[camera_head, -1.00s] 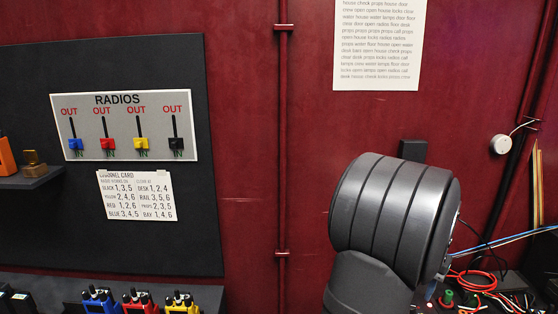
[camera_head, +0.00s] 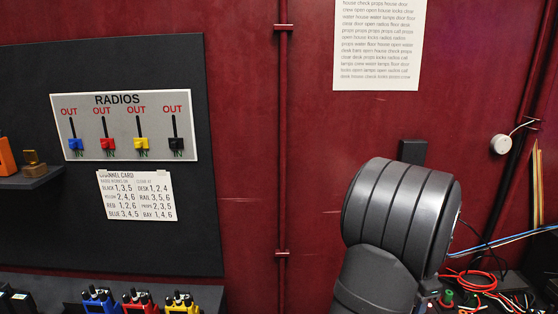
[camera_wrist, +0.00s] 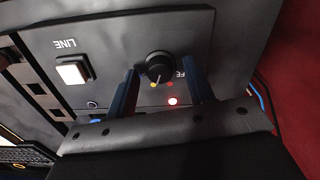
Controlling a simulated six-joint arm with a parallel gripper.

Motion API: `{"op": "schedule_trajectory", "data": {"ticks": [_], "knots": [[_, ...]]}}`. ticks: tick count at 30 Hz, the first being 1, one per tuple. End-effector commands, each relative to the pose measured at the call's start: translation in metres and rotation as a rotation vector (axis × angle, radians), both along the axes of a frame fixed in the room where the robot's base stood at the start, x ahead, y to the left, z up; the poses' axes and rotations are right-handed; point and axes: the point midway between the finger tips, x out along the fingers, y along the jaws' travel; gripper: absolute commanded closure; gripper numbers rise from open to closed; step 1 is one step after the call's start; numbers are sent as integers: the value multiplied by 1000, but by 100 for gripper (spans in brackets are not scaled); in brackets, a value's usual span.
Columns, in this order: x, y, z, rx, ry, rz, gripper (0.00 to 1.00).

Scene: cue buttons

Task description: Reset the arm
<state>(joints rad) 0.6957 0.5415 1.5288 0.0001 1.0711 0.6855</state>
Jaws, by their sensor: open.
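My gripper (camera_wrist: 162,92) shows in the wrist view with its two dark fingers apart. Between and beyond the fingers is a round black knob (camera_wrist: 160,66) on a dark panel (camera_wrist: 120,35). I cannot tell whether the fingers touch the knob. A red light (camera_wrist: 172,101) glows just below the knob. A square white button (camera_wrist: 72,71) marked LINE, upside down in this view, sits left of the fingers. In the head view only my arm's dark rounded links show at the lower right; the gripper is out of that view.
A RADIOS board (camera_head: 124,127) with four coloured sliders hangs at left, above a channel card (camera_head: 136,195). Blue, red and yellow radios (camera_head: 140,301) stand along the bottom. Loose cables (camera_head: 480,282) lie right of my arm. A printed sheet (camera_head: 379,45) hangs on the red wall.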

Motion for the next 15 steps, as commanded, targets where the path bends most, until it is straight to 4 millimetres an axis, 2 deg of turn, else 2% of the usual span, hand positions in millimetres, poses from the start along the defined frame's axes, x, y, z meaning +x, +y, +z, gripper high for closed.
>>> {"op": "schedule_trajectory", "data": {"ticks": [4,15], "knots": [[0,0,0,-1,-2,-121,52],[1,-1,74,-3,-5,-116,52]]}}
